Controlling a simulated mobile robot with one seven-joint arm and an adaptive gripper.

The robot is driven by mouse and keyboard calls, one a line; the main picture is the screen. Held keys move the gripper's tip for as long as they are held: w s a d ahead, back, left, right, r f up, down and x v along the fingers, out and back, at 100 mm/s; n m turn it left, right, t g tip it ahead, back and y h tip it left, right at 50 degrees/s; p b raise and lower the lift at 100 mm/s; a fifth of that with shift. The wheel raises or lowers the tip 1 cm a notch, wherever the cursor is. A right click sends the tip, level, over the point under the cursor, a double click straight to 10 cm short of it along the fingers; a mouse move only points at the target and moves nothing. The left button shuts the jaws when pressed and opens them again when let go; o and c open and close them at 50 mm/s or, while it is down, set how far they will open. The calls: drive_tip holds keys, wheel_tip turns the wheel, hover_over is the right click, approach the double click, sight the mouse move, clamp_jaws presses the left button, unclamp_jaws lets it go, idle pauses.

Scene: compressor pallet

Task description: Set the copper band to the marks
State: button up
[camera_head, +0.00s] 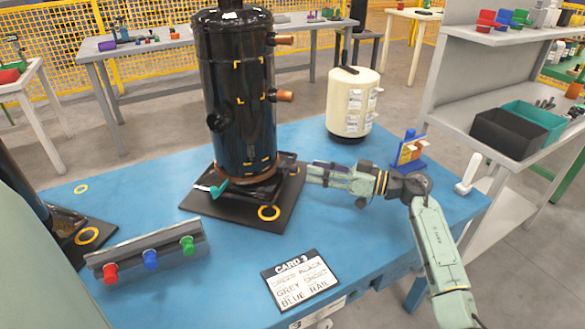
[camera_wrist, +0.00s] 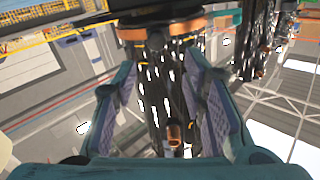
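The copper band (camera_head: 262,177) runs around the bottom of the tall black compressor (camera_head: 238,110), just above its dark base. In the wrist view the copper band (camera_wrist: 192,26) crosses near the top. Yellow-orange corner marks (camera_head: 240,97) show on the compressor's side, with more low down near the band. My gripper (camera_head: 309,173) is beside the compressor's base, on the right, at about band height. The band's far side is hidden.
A teal-handled lever (camera_head: 215,189) sticks out at the base's left front. Copper pipe stubs (camera_head: 284,96) project to the right. A cream tank (camera_head: 352,105) stands behind, a small blue stand (camera_head: 410,155) right. A rail with coloured knobs (camera_head: 150,255) and a card (camera_head: 300,280) lie in front.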

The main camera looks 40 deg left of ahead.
sight(293, 169)
wheel_tip(293, 169, down, 2)
drive_tip(key=shift+f, duration=0.1)
drive_tip(key=p+x, duration=0.2)
drive_tip(key=x, duration=0.5)
drive_tip(key=shift+a, duration=0.25)
drive_tip(key=shift+c, duration=0.3)
clamp_jaws()
drive_tip(key=shift+r, duration=0.2)
